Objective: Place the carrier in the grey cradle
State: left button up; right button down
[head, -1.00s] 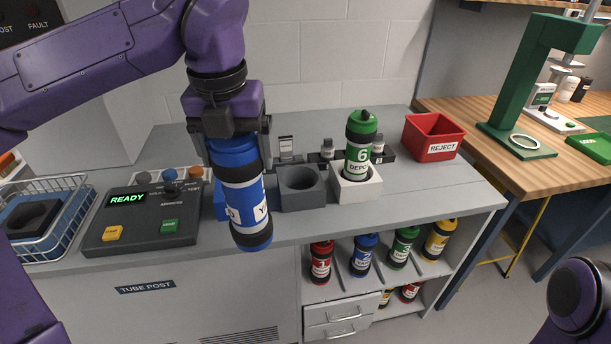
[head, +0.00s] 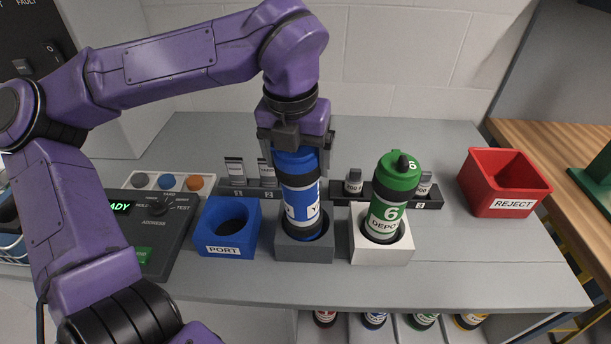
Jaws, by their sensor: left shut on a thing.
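The blue carrier (head: 301,197), with black bands and a white label, stands upright with its lower end inside the opening of the grey cradle (head: 304,249). How deep it sits, and whether it touches the bottom, cannot be seen. My left gripper (head: 297,148) is above the cradle, pointing down, and is shut on the upper part of the blue carrier. My right gripper is not in the head view.
The blue PORT cradle (head: 228,243) is empty, left of the grey one. The white cradle (head: 382,250) on the right holds a green carrier (head: 394,195) marked 6. A red REJECT bin (head: 503,183) stands further right. A control panel (head: 150,215) is at left.

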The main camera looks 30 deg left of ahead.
pick_arm(q)
jog(key=f, duration=0.2)
jog(key=shift+w+d+f, duration=0.15)
jog(key=shift+d+f, duration=0.1)
jog(key=shift+f, duration=0.15)
jog(key=shift+c, duration=0.5)
jog(key=shift+w+f+g, duration=0.3)
jog(key=shift+w+f, duration=0.6)
jog(key=shift+w, duration=0.3)
jog(key=shift+s+a, duration=0.1)
jog(key=shift+s, duration=0.4)
jog(key=o, duration=1.8)
jog(key=shift+w+f, duration=0.1)
jog(key=shift+w, duration=0.1)
jog(key=r, duration=0.4)
jog(key=s+r, duration=0.1)
jog(key=r, duration=0.7)
jog(key=shift+s+d+r, duration=0.25)
jog(key=shift+s+d, duration=0.05)
jog(key=shift+s, duration=0.05)
